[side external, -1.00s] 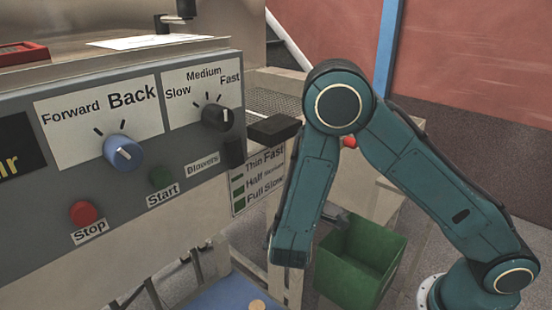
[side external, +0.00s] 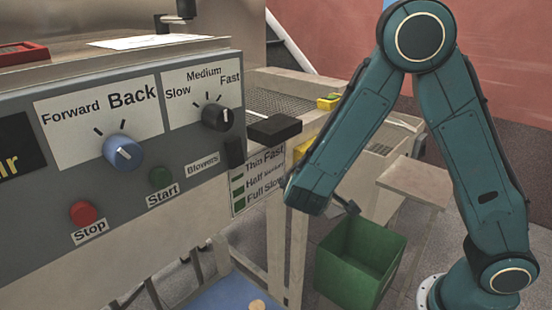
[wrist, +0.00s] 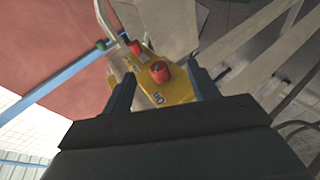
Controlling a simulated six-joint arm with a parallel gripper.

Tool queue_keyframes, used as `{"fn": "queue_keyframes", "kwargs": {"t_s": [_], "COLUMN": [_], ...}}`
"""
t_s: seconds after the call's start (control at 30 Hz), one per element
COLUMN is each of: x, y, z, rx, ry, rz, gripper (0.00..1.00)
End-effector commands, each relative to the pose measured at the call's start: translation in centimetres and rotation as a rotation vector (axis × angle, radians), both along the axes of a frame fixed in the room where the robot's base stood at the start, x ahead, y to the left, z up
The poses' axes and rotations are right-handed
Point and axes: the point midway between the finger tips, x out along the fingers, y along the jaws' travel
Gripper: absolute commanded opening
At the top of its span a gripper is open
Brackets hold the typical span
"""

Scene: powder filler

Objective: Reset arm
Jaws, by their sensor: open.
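My arm is bent over the right side of the side external view, its forearm sloping down left to a wrist beside the panel's lower right corner. My gripper (wrist: 162,86) is open in the wrist view, with nothing held between its two dark fingers. Beyond the fingers is a yellow box (wrist: 172,92) with a red button. I cannot tell how far it is from the fingertips. In the side external view, my wrist mostly hides the gripper; only a small dark part shows above the green bin (side external: 358,265).
A grey control panel (side external: 190,185) with a blue knob (side external: 122,152), a black knob (side external: 216,117), a red stop button (side external: 84,213) and a green start button (side external: 161,178) fills the left. A blue surface (side external: 215,298) lies low.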

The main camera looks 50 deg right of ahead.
Motion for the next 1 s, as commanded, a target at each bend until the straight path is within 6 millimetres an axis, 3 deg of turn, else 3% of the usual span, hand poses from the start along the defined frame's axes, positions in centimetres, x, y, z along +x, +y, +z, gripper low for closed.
{"fn": "queue_keyframes", "kwargs": {"t_s": [0.47, 1.0], "x": [-4.1, -9.1], "y": [0.0, 2.7], "z": [2.6, 7.1], "rx": [0.415, 0.796], "ry": [-0.054, -0.121], "rz": [-0.108, -0.054], "gripper": [0.59, 0.59]}}
